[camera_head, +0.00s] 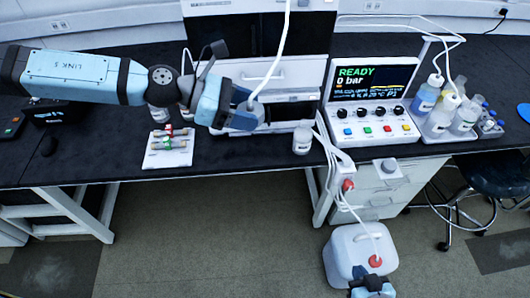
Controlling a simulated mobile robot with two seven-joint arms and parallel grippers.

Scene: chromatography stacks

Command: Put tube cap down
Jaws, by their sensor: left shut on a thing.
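My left gripper (250,118) reaches in from the left over the bench, in front of the white instrument stack. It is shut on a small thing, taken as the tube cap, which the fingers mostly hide. A thin white tube (282,45) runs from the fingers up out of the top of the view. A small white bottle (302,138) stands on the bench just right of the gripper, apart from it. A blue and dark part of what looks like my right gripper (372,286) shows at the bottom edge, cut off; its fingers cannot be made out.
The instrument stack (300,75) stands behind. A control box (370,115) reading READY and a tray of bottles (450,130) are to the right. A white rack with small coloured pieces (168,150) lies left. A white canister (350,240) with tubing stands below the black bench (225,165).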

